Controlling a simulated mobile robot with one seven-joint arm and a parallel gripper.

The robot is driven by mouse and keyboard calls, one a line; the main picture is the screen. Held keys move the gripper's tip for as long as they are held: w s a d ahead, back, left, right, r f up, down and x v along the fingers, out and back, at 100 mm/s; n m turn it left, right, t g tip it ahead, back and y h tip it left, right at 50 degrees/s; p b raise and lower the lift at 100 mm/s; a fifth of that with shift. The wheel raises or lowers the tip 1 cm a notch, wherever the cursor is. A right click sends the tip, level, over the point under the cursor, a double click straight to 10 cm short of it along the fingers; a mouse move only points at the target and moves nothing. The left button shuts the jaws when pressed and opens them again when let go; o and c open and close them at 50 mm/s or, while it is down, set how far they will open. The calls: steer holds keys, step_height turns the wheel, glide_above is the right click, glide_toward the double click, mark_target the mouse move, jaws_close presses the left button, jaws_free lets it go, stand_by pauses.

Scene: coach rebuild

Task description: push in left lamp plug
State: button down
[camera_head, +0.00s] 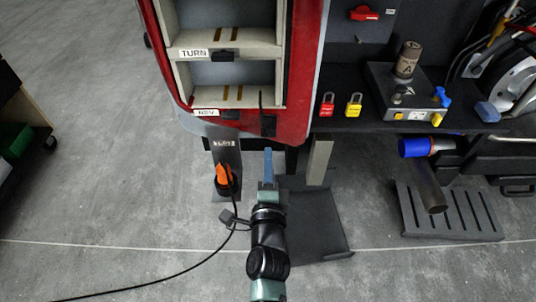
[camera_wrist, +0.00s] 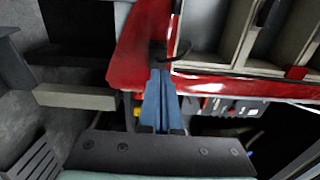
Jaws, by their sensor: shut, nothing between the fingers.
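My gripper (camera_head: 268,154) has its blue fingers closed together with nothing between them. In the head view it points away from me, just below the lower edge of the red-framed coach body (camera_head: 310,70). In the wrist view its fingertips (camera_wrist: 158,74) are near the red edge and a dark hooked part. I cannot tell whether one of these is the left lamp plug. Any contact with the fingertips is unclear.
An orange connector (camera_head: 224,177) with a black cable stands left of my gripper. Compartments labelled TURN (camera_head: 194,53) are above. Red (camera_head: 327,105) and yellow (camera_head: 354,105) padlocks lie on the dark bench at right.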

steer(key=s, duration=0.8)
steer(key=shift+f+b, duration=0.2)
steer(key=shift+b, duration=0.1)
steer(key=shift+s, duration=0.1)
steer(key=w+a+r+n+t+y, duration=0.15)
steer(key=r+n, duration=0.35)
steer(key=r, duration=1)
steer(key=w+a+r+n+t+y, duration=0.1)
steer(key=w+r+n+t, duration=0.35)
steer(key=r, duration=1.05)
steer(key=s+d+r+n+t+h+p, duration=0.15)
steer(key=s+r+n, duration=0.4)
steer(key=r, duration=0.75)
steer(key=s+d+r+n+t+h, duration=0.1)
steer(key=s+r+n+t, duration=0.15)
steer(key=s+r, duration=0.8)
step_height(320, 180, up, 19)
steer(key=w+p, duration=0.2)
steer(key=p, duration=1.5)
steer(key=shift+w+g+p, duration=0.3)
steer(key=shift+w, duration=0.1)
steer(key=c, duration=1.6)
jaws_free()
steer(key=shift+n, duration=0.25)
